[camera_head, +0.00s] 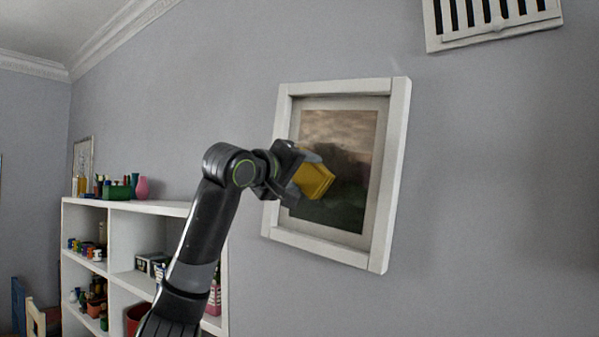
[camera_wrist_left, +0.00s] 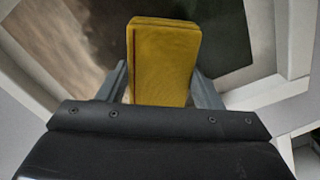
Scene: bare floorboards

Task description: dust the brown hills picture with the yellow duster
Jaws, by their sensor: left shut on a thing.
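The brown hills picture (camera_head: 345,135) hangs on the grey wall in a white frame (camera_head: 397,150), showing a brownish sky over dark hills. My left gripper (camera_head: 300,178) is shut on the yellow duster (camera_head: 314,181) and holds it in front of the picture's lower left part. In the left wrist view the duster (camera_wrist_left: 165,62) stands up between the two fingers (camera_wrist_left: 163,88), with the picture (camera_wrist_left: 85,40) behind it. I cannot tell whether the duster touches the picture's surface. My right gripper is not in view.
A white shelf unit (camera_head: 140,206) with small bottles, jars and boxes stands against the wall at the left. A white vent grille (camera_head: 490,35) is on the wall at the upper right. The wall right of the frame is bare.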

